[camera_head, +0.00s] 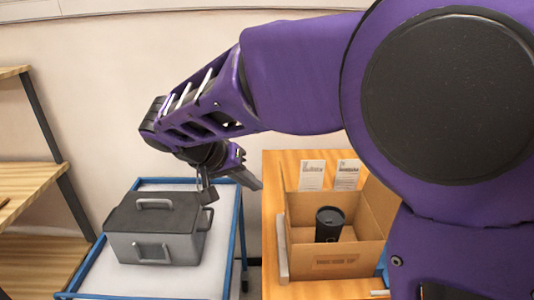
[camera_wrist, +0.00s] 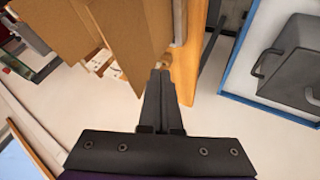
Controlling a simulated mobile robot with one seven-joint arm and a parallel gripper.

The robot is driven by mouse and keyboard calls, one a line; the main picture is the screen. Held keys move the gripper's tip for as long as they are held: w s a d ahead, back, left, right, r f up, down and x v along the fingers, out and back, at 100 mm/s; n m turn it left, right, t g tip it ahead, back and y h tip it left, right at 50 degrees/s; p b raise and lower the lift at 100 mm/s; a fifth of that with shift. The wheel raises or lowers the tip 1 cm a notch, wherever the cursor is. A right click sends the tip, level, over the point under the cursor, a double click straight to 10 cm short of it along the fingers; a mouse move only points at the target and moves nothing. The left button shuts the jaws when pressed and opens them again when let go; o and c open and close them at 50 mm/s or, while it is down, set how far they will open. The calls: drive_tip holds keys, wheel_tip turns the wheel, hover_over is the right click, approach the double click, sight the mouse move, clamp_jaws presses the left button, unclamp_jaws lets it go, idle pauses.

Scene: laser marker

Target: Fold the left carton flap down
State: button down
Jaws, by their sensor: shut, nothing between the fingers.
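The open cardboard carton (camera_head: 336,263) stands on the wooden table, with a black lidded cup (camera_head: 329,224) inside. Its right flap (camera_head: 377,208) stands up and leans outward. I cannot clearly make out the left flap in the head view. In the wrist view a brown cardboard panel (camera_wrist: 127,38) of the carton lies just left of my fingers; I cannot tell for certain which flap it is. My gripper (camera_head: 256,185) is shut and empty, above and left of the carton. In the wrist view its fingertips (camera_wrist: 160,72) are together, close to the panel.
A blue-framed cart (camera_head: 229,250) at left bears a grey lidded metal box (camera_head: 158,228). A narrow gap separates it from the wooden table (camera_head: 272,180). Two white cards (camera_head: 312,174) stand behind the carton. A pale strip (camera_head: 282,252) lies along its left side. Wooden shelves (camera_head: 30,185) stand far left.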

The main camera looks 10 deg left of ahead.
drive_tip(key=shift+w+d+r, duration=0.1)
drive_tip(key=shift+d+r, duration=0.1)
drive_tip(key=shift+d, duration=0.4)
drive_tip(key=shift+w+d+r, duration=0.1)
drive_tip(key=shift+d+r, duration=0.05)
drive_tip(key=shift+d, duration=0.4)
drive_tip(key=shift+w+d+r, duration=0.1)
drive_tip(key=shift+d+r, duration=0.1)
drive_tip(key=shift+d, duration=0.4)
drive_tip(key=shift+w+d, duration=0.1)
